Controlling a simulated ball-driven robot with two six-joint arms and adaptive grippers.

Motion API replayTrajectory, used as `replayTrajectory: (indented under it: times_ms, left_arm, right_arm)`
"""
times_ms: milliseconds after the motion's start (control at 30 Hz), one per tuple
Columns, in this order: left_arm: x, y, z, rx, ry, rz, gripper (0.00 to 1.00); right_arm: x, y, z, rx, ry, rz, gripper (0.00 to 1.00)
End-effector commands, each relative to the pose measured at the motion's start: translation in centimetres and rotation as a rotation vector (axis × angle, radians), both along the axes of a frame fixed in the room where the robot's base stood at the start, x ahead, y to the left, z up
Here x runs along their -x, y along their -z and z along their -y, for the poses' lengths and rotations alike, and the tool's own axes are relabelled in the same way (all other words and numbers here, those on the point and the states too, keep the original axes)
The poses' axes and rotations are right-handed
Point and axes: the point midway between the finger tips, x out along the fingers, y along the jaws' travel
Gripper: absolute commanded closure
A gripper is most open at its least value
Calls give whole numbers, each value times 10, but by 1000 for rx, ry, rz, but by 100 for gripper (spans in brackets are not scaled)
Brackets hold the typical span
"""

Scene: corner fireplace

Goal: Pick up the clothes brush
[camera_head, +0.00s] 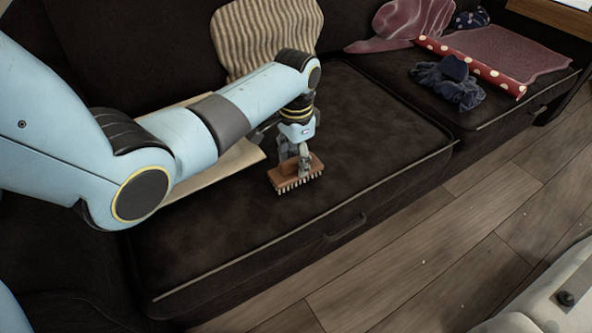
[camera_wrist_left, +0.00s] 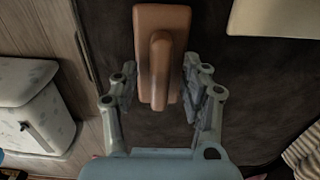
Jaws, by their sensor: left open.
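The clothes brush (camera_head: 285,180) has a brown wooden back with a raised grip and pale bristles. It rests bristles down on the dark sofa seat. In the left wrist view the brush (camera_wrist_left: 145,28) lies lengthwise from the top edge, its raised grip in the middle. My left gripper (camera_head: 296,162) points down right at the brush and hides part of its top. In the left wrist view my left gripper (camera_wrist_left: 160,88) is open, with one finger on each side of the brush's near part. My right gripper is out of view.
The sofa seat (camera_head: 220,235) is clear around the brush. A striped cushion (camera_head: 265,38) leans on the backrest behind. A beige flat item (camera_head: 215,170) lies under my left arm. Dark blue cloth (camera_head: 450,85) and a red dotted roll (camera_head: 470,65) lie at the right.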

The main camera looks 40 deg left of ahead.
Motion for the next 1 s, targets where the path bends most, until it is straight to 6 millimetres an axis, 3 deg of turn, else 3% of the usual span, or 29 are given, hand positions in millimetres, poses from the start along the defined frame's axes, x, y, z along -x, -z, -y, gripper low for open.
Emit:
replayTrajectory:
  times_ms: [67, 433, 767, 1000]
  left_arm:
    - [0, -1, 0, 0, 0, 1, 54]
    - [0, -1, 0, 0, 0, 1, 100]
    - [0, -2, 0, 0, 0, 1, 100]
    - [-2, -23, 0, 0, 0, 5, 100]
  right_arm:
    - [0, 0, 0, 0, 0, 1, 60]
    - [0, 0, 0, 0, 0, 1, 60]
    - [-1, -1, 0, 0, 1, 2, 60]
    - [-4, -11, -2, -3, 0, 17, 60]
